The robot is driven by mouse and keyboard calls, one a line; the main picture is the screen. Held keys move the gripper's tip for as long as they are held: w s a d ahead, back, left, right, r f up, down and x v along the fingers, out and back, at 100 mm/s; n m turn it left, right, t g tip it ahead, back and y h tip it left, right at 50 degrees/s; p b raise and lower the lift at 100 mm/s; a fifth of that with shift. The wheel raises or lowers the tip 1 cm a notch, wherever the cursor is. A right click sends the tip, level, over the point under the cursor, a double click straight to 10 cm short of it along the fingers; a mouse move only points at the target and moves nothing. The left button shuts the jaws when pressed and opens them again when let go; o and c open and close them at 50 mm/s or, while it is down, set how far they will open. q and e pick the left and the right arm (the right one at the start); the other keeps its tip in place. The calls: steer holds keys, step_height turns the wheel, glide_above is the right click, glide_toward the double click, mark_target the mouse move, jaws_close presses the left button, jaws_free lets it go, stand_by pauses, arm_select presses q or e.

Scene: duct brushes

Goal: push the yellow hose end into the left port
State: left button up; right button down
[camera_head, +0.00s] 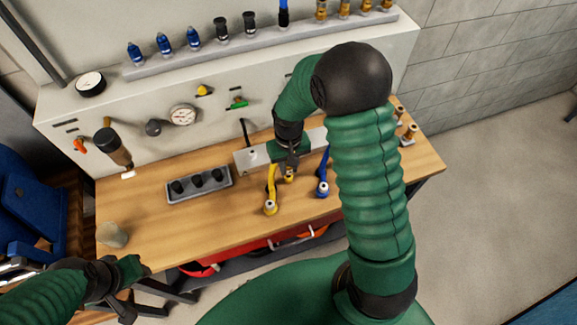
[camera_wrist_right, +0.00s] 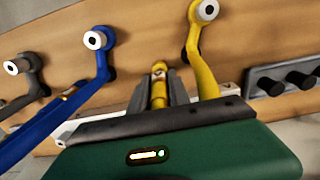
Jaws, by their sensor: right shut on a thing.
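My right gripper (camera_head: 289,168) is low over the wooden table, in front of the pale port block (camera_head: 246,160). In the wrist view its fingers (camera_wrist_right: 160,92) are shut on the yellow hose end (camera_wrist_right: 159,88), whose tip shows between them. The yellow hose (camera_head: 271,190) also runs to a round fitting with a white centre on the table; it shows in the wrist view (camera_wrist_right: 194,42) too. The gripper hides much of the block, so I cannot make out the left port. My left gripper (camera_head: 136,271) is at the lower left, away from the hoses; its fingers are unclear.
A blue hose (camera_head: 322,176) stands close to the right gripper. A grey tray with black pegs (camera_head: 199,184) and a beige cup (camera_head: 112,235) are on the left of the table. Gauges and valves line the panel (camera_head: 221,91) behind.

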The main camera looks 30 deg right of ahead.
steer(key=shift+r+p, duration=1.65)
steer(key=shift+r, duration=0.2)
